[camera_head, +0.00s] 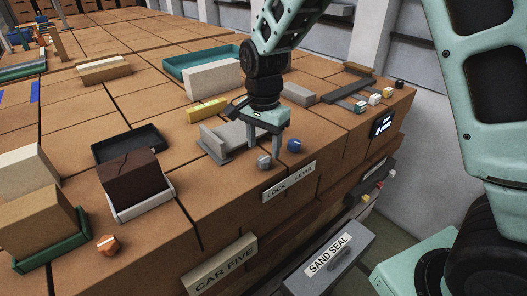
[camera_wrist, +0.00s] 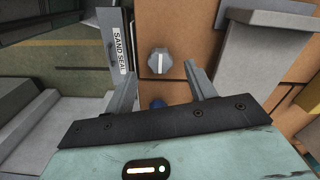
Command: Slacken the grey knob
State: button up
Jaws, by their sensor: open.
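The grey knob (camera_head: 264,162) is near the front edge of the brick-topped surface, by the LOCK LEVEL label. In the wrist view the grey knob (camera_wrist: 160,63) is faceted, with a white line on its face. My gripper (camera_head: 264,151) points down just above or behind it, fingers apart. In the wrist view my gripper (camera_wrist: 162,68) is open, and the knob appears between the fingertip lines; whether they flank it in depth I cannot tell. A blue knob (camera_head: 294,146) is just right of the grey one; in the wrist view it is partly hidden.
A grey bracket (camera_head: 224,150) stands left of my gripper, with a yellow block (camera_head: 207,110) behind it. The LOCK LEVEL label (camera_head: 289,182) is on the front face. An orange knob (camera_head: 108,244) is far left. A grey SAND SEAL box (camera_head: 338,266) stands below at right.

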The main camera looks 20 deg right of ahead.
aim_at(264, 159)
jog(key=shift+f+p, duration=0.3)
jog(key=shift+f, duration=1.8)
jog(key=shift+c, duration=0.3)
jog(key=c, duration=0.9)
